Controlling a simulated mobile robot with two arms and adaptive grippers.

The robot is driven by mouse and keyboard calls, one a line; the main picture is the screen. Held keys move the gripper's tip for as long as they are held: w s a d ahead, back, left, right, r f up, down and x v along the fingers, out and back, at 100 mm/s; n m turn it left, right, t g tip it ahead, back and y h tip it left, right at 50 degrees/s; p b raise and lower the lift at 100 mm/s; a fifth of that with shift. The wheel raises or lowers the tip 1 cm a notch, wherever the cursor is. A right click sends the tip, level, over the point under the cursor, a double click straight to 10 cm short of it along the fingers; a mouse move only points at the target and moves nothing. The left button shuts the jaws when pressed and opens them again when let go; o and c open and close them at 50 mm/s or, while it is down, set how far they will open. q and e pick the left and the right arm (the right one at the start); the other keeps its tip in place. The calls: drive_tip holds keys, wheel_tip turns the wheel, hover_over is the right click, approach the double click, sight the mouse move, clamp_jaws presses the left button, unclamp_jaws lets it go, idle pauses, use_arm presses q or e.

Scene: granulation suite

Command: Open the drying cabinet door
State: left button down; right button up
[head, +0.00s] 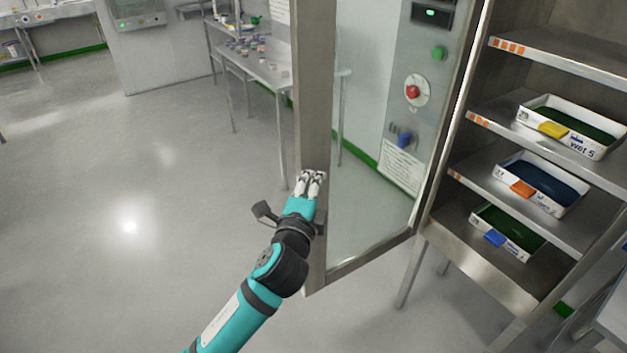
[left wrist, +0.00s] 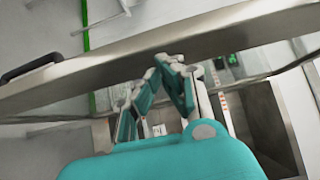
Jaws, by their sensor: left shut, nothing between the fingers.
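The drying cabinet door (head: 312,110), a steel frame around a clear pane, stands wide open, swung out to the left of the drying cabinet (head: 478,262). My left gripper (head: 311,175) is shut and empty, at the door's free-edge upright in the head view. In the left wrist view the shut fingers (left wrist: 168,65) lie close to the door's steel frame (left wrist: 110,75); I cannot tell whether they touch it. A dark door handle (left wrist: 30,68) shows at the left of that view, apart from the fingers. My right gripper is not in view.
Inside the cabinet, shelves hold white trays with green (head: 570,125), blue (head: 543,180) and dark green (head: 508,230) contents. A control panel with a red button (head: 412,91) shows through the pane. A steel table (head: 262,70) stands behind. The floor at left is clear.

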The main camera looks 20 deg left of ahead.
sight(303, 171)
use_arm(q)
drive_tip(key=w+a+p, duration=0.1)
drive_tip(key=w+a+m+h, duration=0.1)
drive_tip(key=a, duration=0.1)
drive_tip(key=shift+w+r+p, duration=0.1)
drive_tip(key=shift+r+p, duration=0.1)
drive_tip(key=shift+p, duration=0.15)
drive_tip(key=w+a+h, duration=0.1)
drive_tip(key=w+a, duration=0.3)
drive_tip(key=a, duration=0.1)
drive_tip(key=shift+w+f, duration=0.2)
drive_tip(key=shift+a, duration=0.1)
